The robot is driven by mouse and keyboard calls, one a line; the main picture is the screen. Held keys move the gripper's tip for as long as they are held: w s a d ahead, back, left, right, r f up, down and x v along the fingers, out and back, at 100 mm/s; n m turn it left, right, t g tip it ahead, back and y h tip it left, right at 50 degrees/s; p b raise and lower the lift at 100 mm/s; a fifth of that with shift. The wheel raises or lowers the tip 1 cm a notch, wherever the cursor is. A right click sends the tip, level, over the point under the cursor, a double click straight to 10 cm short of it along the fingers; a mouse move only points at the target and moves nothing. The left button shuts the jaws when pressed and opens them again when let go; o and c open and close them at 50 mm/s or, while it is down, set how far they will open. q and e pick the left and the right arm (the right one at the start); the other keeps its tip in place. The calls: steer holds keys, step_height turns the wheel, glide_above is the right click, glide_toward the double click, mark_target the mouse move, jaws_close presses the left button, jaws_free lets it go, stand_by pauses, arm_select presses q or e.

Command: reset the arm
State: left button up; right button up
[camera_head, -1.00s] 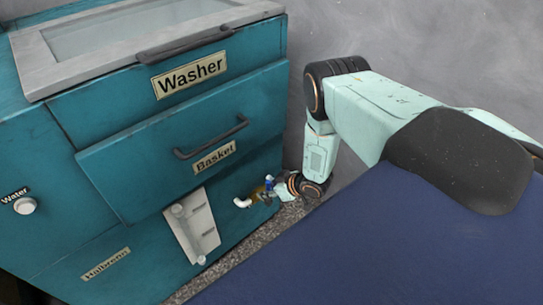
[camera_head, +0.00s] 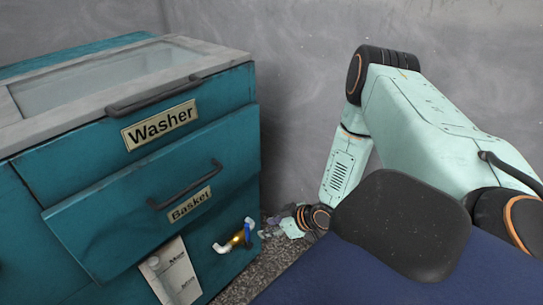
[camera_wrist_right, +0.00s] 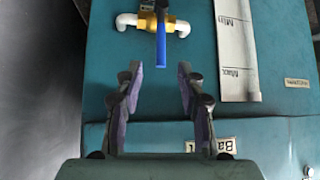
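My right arm (camera_head: 420,125) reaches in from the right and bends down beside the washer. My right gripper (camera_head: 280,219) is small in the head view, just right of the valve. In the right wrist view the right gripper (camera_wrist_right: 158,80) is open, its purple-padded fingers apart with nothing between them. The yellow valve (camera_head: 237,240) with its blue handle sits on white pipe at the machine's lower side. In the wrist view the valve (camera_wrist_right: 149,22) and blue handle (camera_wrist_right: 161,48) lie beyond the fingertips, apart from them. My left gripper is not in view.
The teal washer (camera_head: 225,150) fills the left, with a slightly protruding basket drawer (camera_head: 115,220) and handle. A white level gauge (camera_head: 172,272) is below; it shows in the wrist view (camera_wrist_right: 236,55). A grey wall (camera_head: 300,70) stands behind.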

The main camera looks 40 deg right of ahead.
steer(key=shift+r, duration=0.1)
stand_by(0.6)
steer(key=s+a+m+g+p, duration=0.2)
steer(key=s+a+m+g, duration=0.3)
steer(key=s+a, duration=0.65)
steer(key=s+a+r+g+h+p, duration=0.1)
steer(key=s+a+r, duration=0.1)
steer(key=s, duration=0.4)
steer(key=s+a+r+n+g+h+p, duration=0.1)
steer(key=s+a+r+g, duration=0.1)
steer(key=s, duration=0.4)
steer(key=shift+s+a+r+n+g, duration=0.3)
steer(key=shift+s+a+r, duration=0.1)
steer(key=shift+r, duration=0.25)
